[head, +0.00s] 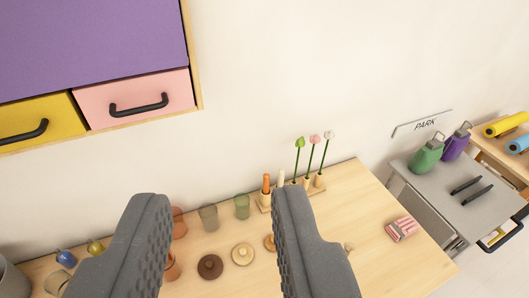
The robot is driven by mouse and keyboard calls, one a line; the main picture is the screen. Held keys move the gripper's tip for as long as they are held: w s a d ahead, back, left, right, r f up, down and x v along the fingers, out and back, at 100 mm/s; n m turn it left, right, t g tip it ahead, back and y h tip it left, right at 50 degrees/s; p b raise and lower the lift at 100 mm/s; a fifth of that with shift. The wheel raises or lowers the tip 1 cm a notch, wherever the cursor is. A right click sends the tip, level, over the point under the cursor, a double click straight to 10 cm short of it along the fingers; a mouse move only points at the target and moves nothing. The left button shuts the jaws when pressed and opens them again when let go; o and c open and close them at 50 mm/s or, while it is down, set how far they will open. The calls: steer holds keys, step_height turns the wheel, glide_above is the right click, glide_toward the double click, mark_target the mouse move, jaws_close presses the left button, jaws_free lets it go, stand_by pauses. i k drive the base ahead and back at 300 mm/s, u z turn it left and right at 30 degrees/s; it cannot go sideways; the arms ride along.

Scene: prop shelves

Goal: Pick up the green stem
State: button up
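The green stem (298,158) stands upright at the back of the wooden table, topped by a green bud. The right finger hides part of the holder and the table. The green stem is beyond the right finger's tip, up and slightly right of it in the picture.
Cups, including a green one (242,206), and round wooden pieces (243,254) stand on the table (374,215). A wall cabinet with a pink drawer (138,98) hangs upper left. A grey cart (440,188) with green and purple bottles is at right.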

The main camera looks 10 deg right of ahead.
mark_target(300, 142)
steer(key=u, duration=2.35)
steer(key=k, duration=1.95)
steer(key=z, duration=1.8)
steer(key=i, duration=1.6)
